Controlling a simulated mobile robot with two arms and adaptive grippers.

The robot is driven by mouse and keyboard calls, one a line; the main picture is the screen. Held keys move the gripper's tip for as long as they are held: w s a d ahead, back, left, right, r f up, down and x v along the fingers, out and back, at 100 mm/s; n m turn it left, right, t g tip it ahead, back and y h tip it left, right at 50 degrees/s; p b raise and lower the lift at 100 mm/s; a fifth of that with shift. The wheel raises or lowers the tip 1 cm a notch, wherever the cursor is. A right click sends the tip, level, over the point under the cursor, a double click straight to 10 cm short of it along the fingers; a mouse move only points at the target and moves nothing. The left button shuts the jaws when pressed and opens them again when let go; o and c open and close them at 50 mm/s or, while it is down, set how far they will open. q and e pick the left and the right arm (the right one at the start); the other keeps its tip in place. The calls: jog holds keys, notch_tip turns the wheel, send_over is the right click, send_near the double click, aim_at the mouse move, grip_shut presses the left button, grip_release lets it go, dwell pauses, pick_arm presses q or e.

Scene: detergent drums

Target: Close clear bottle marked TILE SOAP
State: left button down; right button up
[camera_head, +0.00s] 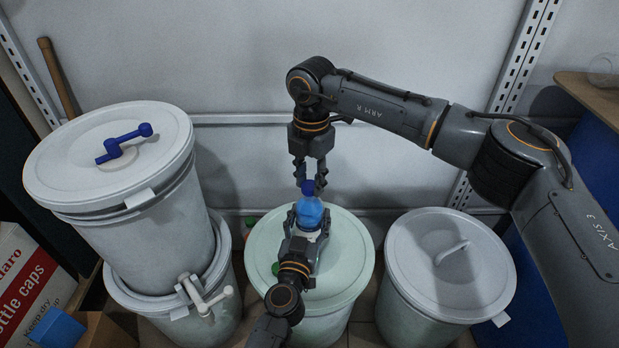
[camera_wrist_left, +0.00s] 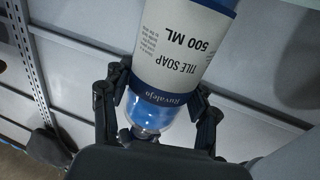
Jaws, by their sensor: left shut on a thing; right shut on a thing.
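The clear bottle (camera_head: 310,213) holds blue liquid and stands over the pale green drum lid in the head view. In the left wrist view its white label (camera_wrist_left: 178,58) reads TILE SOAP 500 ML, upside down in the picture. My left gripper (camera_head: 308,222) is shut around the bottle's body; its fingers show on both sides in the left wrist view (camera_wrist_left: 158,100). A dark blue cap (camera_head: 308,187) is at the bottle's top. My right gripper (camera_head: 309,178) comes from above and is shut on the cap. I cannot tell whether the cap is fully seated.
The pale green drum lid (camera_head: 346,262) lies below the bottle, with a green item (camera_head: 276,268) near the left arm. A grey lidded drum (camera_head: 450,262) stands right. Stacked white drums (camera_head: 75,165) with a blue handle stand left, near a bottle caps box (camera_head: 30,285). The wall is close behind.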

jog(key=m, duration=1.3)
jog(key=shift+s, duration=0.1)
jog(key=o, duration=0.7)
jog(key=shift+c, duration=0.2)
jog(key=shift+r, duration=2.25)
jog(key=shift+c, duration=0.4)
